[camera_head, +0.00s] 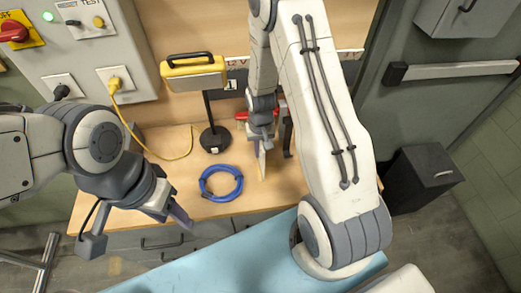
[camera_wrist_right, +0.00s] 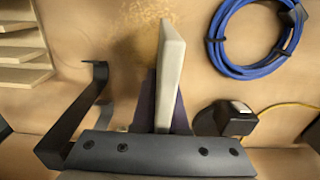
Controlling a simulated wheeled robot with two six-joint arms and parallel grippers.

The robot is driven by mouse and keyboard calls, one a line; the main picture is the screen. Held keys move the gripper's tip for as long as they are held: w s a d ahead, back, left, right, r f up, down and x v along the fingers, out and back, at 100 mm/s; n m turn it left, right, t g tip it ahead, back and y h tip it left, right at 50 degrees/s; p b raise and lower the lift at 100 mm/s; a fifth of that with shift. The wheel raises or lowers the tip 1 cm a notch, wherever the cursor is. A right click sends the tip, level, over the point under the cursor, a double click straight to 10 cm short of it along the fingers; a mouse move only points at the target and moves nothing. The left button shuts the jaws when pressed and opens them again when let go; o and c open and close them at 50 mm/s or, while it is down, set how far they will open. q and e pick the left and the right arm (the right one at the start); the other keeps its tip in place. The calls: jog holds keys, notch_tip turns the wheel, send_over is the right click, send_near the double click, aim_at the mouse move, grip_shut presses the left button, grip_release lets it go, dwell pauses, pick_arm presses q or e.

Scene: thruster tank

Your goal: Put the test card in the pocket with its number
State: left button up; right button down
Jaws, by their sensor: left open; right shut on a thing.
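The test card (camera_wrist_right: 172,70) is a pale, thin plate seen nearly edge-on in the right wrist view. My right gripper (camera_wrist_right: 162,112) is shut on it, with a dark finger on each side. In the head view, the right gripper (camera_head: 262,137) points down over the wooden bench, and the card (camera_head: 262,165) shows as a narrow pale strip below it. The card's number cannot be seen. My left gripper (camera_head: 173,207) is open and empty near the bench's front left edge.
A coiled blue cable (camera_head: 221,183) lies left of the card. A yellow device (camera_head: 193,74) stands on a black stand (camera_head: 214,139) behind it. Pale stacked slats (camera_wrist_right: 22,55) show at upper left in the wrist view. A control panel (camera_head: 85,50) is at left.

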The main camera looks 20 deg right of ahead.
jog(key=c, duration=0.9)
grip_release()
jog(key=shift+c, duration=0.2)
